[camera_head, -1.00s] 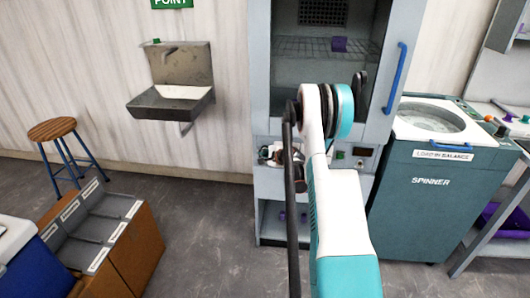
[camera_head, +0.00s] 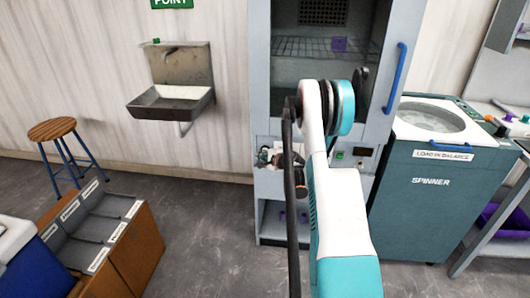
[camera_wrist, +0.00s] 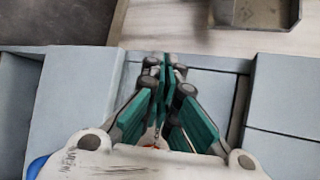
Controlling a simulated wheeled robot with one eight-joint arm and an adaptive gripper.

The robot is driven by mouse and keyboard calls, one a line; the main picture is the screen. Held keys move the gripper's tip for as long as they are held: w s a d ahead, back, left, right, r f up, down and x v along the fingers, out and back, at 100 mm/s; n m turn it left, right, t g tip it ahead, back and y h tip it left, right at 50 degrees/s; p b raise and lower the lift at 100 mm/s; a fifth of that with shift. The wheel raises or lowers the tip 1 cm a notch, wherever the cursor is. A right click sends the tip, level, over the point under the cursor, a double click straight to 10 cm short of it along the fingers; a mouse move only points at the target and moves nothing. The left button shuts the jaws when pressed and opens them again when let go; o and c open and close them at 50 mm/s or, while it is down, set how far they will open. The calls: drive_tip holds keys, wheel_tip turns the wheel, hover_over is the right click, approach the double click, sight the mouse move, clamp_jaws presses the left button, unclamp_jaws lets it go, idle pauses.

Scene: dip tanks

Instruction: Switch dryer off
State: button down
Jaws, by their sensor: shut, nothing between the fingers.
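The dryer (camera_head: 261,100) is a tall grey cabinet in the middle of the head view, with an open upper chamber and a blue handle (camera_head: 395,78). Its control strip shows a green switch (camera_head: 340,154) and a small dark display (camera_head: 362,151), right of my arm. My arm hides the strip's middle. My gripper (camera_head: 265,156) is at the strip's left end, partly hidden by my arm. In the wrist view my gripper (camera_wrist: 166,66) is shut and empty, with its tips over a pale grey-blue panel. I cannot tell whether they touch it.
A spinner (camera_head: 430,200) stands close at the dryer's right. A metal sink (camera_head: 172,100) is on the wall to the left; it also shows in the wrist view (camera_wrist: 257,14). A stool (camera_head: 52,130) and a brown box (camera_head: 140,255) stand left. Floor before the dryer is clear.

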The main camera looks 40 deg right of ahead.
drive_tip(key=shift+s+a, duration=1.45)
drive_tip(key=shift+a, duration=0.2)
